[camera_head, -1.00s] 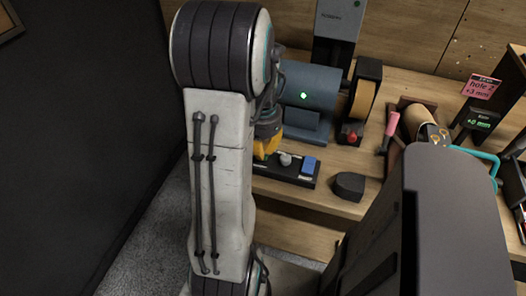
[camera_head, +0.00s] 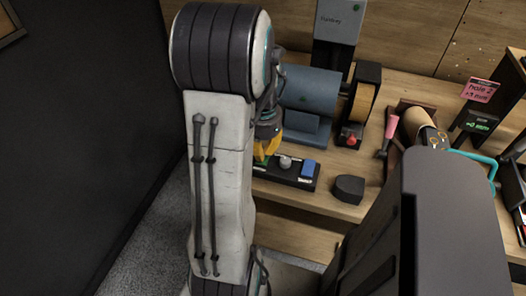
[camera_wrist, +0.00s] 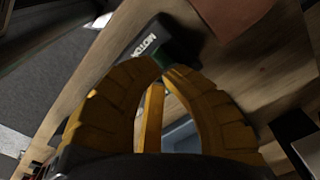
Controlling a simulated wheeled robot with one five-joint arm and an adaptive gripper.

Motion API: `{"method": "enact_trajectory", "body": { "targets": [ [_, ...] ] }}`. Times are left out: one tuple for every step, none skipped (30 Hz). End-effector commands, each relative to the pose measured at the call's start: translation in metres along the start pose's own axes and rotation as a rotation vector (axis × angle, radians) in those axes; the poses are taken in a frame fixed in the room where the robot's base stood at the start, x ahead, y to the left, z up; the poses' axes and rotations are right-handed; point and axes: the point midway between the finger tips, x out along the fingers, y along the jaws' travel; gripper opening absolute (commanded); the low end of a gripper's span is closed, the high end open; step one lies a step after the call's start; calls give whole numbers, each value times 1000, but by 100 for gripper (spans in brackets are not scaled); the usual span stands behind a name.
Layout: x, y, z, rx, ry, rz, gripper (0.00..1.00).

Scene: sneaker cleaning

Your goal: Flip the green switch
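The green switch (camera_head: 259,158) shows as a small green patch at the left end of a black control panel (camera_head: 299,182), mostly hidden by my gripper. In the head view my gripper (camera_head: 267,149) is over the panel's left end.
The panel also carries a grey knob (camera_head: 285,162) and a blue button (camera_head: 308,168). Behind it stands a blue-grey machine (camera_head: 311,90) with a sanding wheel (camera_head: 363,101). A dark block (camera_head: 348,189) sits to the right on the wooden bench (camera_head: 332,205).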

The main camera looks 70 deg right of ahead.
Motion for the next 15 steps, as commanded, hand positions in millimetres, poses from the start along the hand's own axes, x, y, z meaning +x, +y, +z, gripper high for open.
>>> {"method": "enact_trajectory", "body": {
  "targets": [
    [-7, 0, 0, 0, 1, 0, 0],
    [-10, 0, 0, 0, 1, -1, 0],
    [-12, 0, 0, 0, 1, -1, 0],
    [-14, 0, 0, 0, 1, -1, 0],
    [-17, 0, 0, 0, 1, -1, 0],
    [-19, 0, 0, 0, 1, -1, 0],
    [-22, 0, 0, 0, 1, -1, 0],
    [-24, 0, 0, 0, 1, -1, 0],
    [-26, 0, 0, 0, 1, -1, 0],
    [-29, 0, 0, 0, 2, -1, 0],
    [-31, 0, 0, 0, 2, -1, 0],
    [-34, 0, 0, 0, 2, -1, 0],
    [-36, 0, 0, 0, 2, -1, 0],
    [-38, 0, 0, 0, 2, -1, 0],
    [-40, 0, 0, 0, 2, -1, 0]
  ]
}}
